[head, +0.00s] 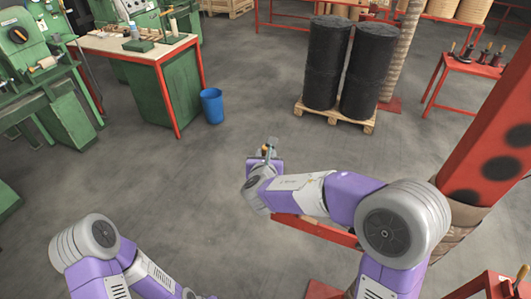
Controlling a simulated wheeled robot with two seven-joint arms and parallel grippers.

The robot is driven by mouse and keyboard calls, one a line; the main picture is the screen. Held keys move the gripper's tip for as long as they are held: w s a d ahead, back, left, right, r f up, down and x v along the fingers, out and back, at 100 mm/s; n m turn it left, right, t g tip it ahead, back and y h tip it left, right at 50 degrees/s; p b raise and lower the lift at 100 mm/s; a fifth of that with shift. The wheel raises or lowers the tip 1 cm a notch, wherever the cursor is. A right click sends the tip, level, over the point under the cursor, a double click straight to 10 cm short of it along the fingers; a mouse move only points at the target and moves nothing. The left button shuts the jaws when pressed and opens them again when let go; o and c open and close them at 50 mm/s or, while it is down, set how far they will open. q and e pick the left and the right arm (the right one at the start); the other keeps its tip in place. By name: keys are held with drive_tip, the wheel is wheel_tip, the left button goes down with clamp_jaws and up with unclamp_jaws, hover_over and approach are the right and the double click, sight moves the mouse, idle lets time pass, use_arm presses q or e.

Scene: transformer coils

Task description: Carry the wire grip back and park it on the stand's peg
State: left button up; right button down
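My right arm reaches in from the right, and its gripper (267,153) is near the middle of the view, above the floor. A small thing with grey and orange-brown parts shows at its fingertips. It may be the wire grip, but it is too small to tell, and the fingers' opening is not clear. My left arm bends at the lower left, and its gripper is out of view. I cannot make out the stand's peg. A low red frame (318,230) lies under my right arm, largely hidden by it.
A red-legged workbench (133,47) and a blue bin (212,105) are at the upper left. Black coils (326,65) stand on a pallet (336,117). A red table (480,65) with several tools and a red pillar (485,145) are at right. The middle floor is clear.

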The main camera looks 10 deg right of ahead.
wheel_tip(320, 180, down, 4)
drive_tip(key=b, duration=0.2)
drive_tip(key=shift+b, duration=0.3)
drive_tip(key=shift+s, duration=0.1)
drive_tip(key=shift+s+f+b, duration=0.15)
drive_tip(key=shift+s+b, duration=0.1)
drive_tip(key=shift+b, duration=0.1)
drive_tip(key=shift+f, duration=0.1)
drive_tip(key=shift+f+b, duration=0.15)
drive_tip(key=shift+b, duration=0.2)
drive_tip(key=shift+f+b, duration=1.1)
drive_tip(key=shift+b, duration=0.05)
drive_tip(key=shift+f+b, duration=0.7)
drive_tip(key=shift+f, duration=0.2)
